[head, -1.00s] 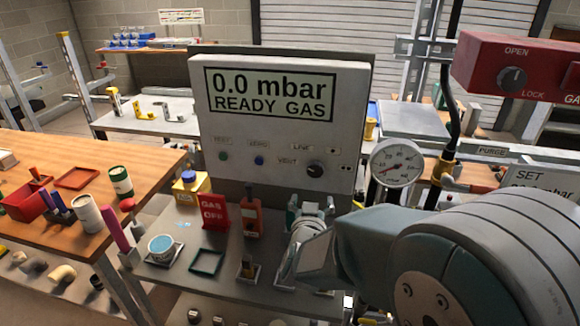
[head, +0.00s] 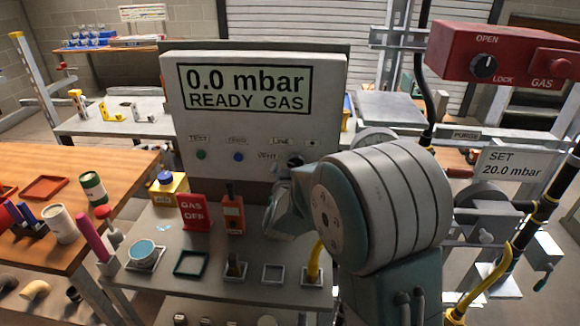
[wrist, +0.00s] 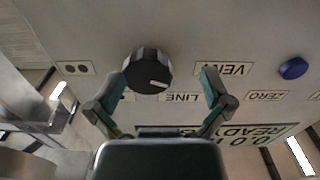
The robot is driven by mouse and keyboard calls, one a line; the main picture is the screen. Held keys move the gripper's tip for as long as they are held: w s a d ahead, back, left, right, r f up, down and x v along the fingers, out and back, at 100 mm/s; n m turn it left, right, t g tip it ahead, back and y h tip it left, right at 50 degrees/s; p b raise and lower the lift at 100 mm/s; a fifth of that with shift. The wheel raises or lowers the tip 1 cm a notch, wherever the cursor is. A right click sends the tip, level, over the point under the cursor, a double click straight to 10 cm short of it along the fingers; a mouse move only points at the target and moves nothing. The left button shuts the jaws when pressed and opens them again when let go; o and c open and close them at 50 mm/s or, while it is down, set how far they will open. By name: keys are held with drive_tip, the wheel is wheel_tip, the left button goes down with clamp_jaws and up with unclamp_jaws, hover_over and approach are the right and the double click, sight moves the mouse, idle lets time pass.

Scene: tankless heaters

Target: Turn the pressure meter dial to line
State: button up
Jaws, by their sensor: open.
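The meter panel (head: 335,100) shows "0.0 mbar READY GAS". Its black dial (head: 296,160) is at the lower right, partly hidden by my arm. In the wrist view, upside down, the dial (wrist: 148,70) has a white mark on its face pointing right and slightly down. The VENT label (wrist: 222,68) is to its right and the LINE label (wrist: 180,97) to its lower right. My gripper (wrist: 162,78) is open in front of the panel, with the dial between the fingertips in the picture, closer to the left one. In the head view my gripper (head: 278,200) is mostly hidden.
A red box (head: 505,55) with an OPEN/LOCK knob is at the upper right. A red GAS OFF sign (head: 195,212) and a red bottle (head: 233,212) stand on the grey shelf (head: 215,285) below the panel. A blue button (wrist: 293,68) is near ZERO.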

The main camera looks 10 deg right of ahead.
drive_tip(key=shift+w+d, duration=0.25)
drive_tip(key=shift+d, duration=0.8)
drive_tip(key=shift+a, duration=0.15)
drive_tip(key=c, duration=0.9)
drive_tip(key=shift+a, duration=0.4)
drive_tip(key=shift+c, duration=1.3)
drive_tip(key=shift+d, duration=0.1)
drive_tip(key=shift+m, duration=0.3)
drive_tip(key=m, duration=0.4)
drive_tip(key=shift+r, duration=0.1)
drive_tip(key=shift+m, duration=2.2)
